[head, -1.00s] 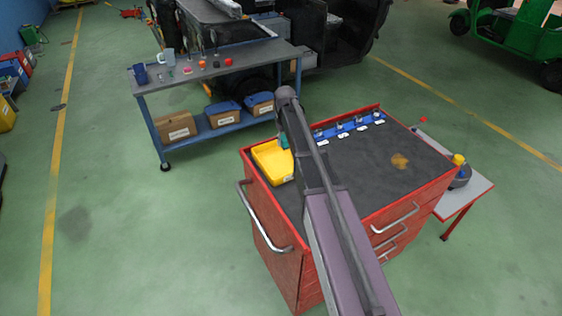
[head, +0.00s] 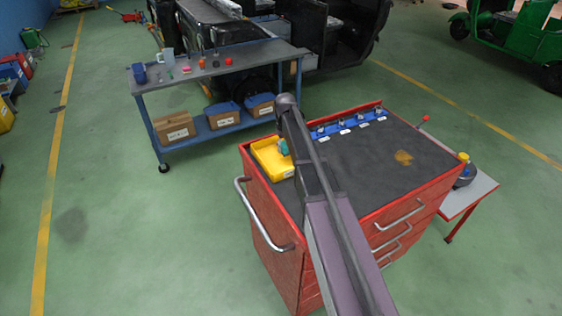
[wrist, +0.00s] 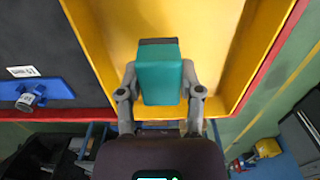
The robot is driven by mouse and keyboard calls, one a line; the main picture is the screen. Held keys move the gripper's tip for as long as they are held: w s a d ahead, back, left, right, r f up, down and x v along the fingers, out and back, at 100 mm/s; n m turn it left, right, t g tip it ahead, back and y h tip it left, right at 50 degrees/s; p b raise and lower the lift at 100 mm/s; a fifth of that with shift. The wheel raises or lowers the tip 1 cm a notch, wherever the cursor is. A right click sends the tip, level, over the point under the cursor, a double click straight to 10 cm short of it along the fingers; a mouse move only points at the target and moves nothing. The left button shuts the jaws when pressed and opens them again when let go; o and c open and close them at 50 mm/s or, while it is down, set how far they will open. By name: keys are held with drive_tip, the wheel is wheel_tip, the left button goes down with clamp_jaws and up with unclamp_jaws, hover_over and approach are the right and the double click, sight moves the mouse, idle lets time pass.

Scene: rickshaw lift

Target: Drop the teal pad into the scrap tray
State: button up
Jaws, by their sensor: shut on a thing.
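The teal pad (wrist: 159,75) is between the fingers of my gripper (wrist: 160,85) in the wrist view, which are shut on it. A dark edge shows at the pad's far end. The yellow scrap tray (wrist: 200,40) lies behind the pad in that view, so the pad is over the tray. In the head view the tray (head: 268,163) sits at the left corner of the red cabinet, and the pad (head: 283,147) shows as a small teal patch at the tray's right side. My arm hides most of the gripper there. The pad's height above the tray floor is hard to tell.
The red cabinet (head: 271,212) has a dark top (head: 372,170), mostly clear, with a brownish patch. A blue strip (head: 350,124) with small fittings and white labels runs along its back edge. A blue workbench (head: 220,67) with mugs and small items stands behind.

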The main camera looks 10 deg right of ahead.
drive_tip(key=shift+f, duration=0.2)
drive_tip(key=o, duration=1.2)
